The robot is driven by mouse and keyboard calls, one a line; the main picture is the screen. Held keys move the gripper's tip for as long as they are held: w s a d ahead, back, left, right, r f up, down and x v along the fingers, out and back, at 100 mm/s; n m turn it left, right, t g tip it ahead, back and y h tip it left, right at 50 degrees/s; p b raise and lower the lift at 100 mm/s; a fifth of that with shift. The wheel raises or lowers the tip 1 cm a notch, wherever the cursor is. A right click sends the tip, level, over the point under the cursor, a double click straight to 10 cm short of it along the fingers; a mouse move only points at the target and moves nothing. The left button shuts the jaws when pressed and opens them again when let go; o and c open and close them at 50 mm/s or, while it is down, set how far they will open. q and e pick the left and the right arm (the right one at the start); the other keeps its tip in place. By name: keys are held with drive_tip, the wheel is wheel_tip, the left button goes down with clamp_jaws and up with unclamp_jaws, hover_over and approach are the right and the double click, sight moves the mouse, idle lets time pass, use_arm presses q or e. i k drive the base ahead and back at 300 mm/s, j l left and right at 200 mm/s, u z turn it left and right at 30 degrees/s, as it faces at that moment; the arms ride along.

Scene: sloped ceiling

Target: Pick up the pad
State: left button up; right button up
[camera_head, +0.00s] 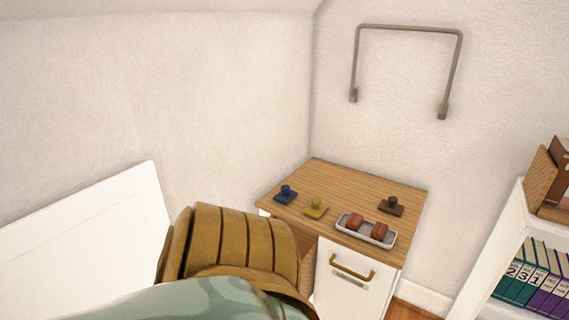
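I cannot tell for sure which thing is the pad. On a wooden-topped cabinet (338,182) stand small pieces, each with a knob on a flat base: a blue one (286,194) at the left, a yellow one (316,208) right of it, and a dark brown one (391,206) at the right. A pale grey tray (364,238) near the front edge holds two reddish-brown pieces, a left one (355,222) and a right one (379,231). Neither of my grippers is in view. The cabinet's lower left front is partly hidden.
The cabinet stands in a corner under a sloped ceiling. A metal bar (411,31) is fixed to the wall above it. A white shelf (492,246) with binders (532,275) stands at the right. A white panel (85,235) is at the left. The cabinet top's back middle is clear.

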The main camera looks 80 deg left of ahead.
sight(286, 196)
drive_tip(key=u, duration=2.3)
